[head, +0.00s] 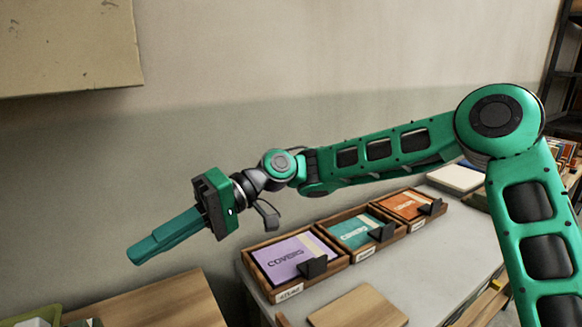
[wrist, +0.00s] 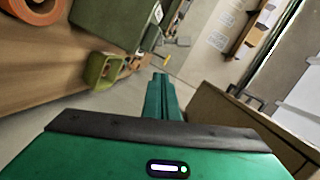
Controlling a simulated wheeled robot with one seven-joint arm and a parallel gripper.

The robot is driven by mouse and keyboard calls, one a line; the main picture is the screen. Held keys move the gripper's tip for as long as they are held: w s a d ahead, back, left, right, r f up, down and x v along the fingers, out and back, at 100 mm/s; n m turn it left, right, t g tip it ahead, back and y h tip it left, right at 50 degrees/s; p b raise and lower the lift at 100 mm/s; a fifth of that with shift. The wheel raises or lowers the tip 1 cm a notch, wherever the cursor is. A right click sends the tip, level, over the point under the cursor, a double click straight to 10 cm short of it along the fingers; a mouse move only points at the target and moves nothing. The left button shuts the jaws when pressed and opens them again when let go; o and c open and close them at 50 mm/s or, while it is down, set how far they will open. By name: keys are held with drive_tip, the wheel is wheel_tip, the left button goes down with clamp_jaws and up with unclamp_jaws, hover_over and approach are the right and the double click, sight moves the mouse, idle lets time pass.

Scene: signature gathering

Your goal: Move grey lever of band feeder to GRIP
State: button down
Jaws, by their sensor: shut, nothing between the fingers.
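My gripper (head: 136,256) is shut and empty, its long teal fingers pointing left and slightly down in the head view. In the wrist view the closed fingertips (wrist: 160,76) point away over the floor, clear of any surface. I cannot make out the band feeder or its grey lever for certain in either view. A dark green box-like body (wrist: 108,24) stands on a wooden surface at the top of the wrist view, but no lever or GRIP marking is readable on it.
A purple covers tray (head: 258,258), a teal one (head: 322,225) and an orange one (head: 378,203) line the grey table (head: 440,268). A wooden bench (head: 165,300) is at lower left.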

drive_tip(key=w+d+f+m+t+h, duration=0.2)
drive_tip(key=w+d+f+t, duration=0.15)
drive_tip(key=d+f, duration=0.25)
drive_tip(key=w+d+f+m+t+h, duration=0.1)
drive_tip(key=w+d+f+m+t, duration=0.15)
drive_tip(key=w+d+f, duration=0.35)
drive_tip(key=w+d+f+m+t+h, duration=0.2)
drive_tip(key=d, duration=0.8)
drive_tip(key=w+d+f+m+t+h, duration=0.1)
drive_tip(key=d+f+m+t+h, duration=0.1)
drive_tip(key=d, duration=0.9)
drive_tip(key=s+d+r+m+t+h, duration=0.1)
drive_tip(key=s+d+m, duration=0.2)
drive_tip(key=d, duration=0.7)
drive_tip(key=s+d+m+h, duration=0.2)
drive_tip(key=s+d, duration=0.1)
drive_tip(key=d, duration=0.8)
drive_tip(key=s+d+m, duration=0.5)
drive_tip(key=s+d, duration=0.5)
drive_tip(key=s, duration=0.5)
drive_tip(key=shift+s+d, duration=0.15)
drive_tip(key=shift+d, duration=0.25)
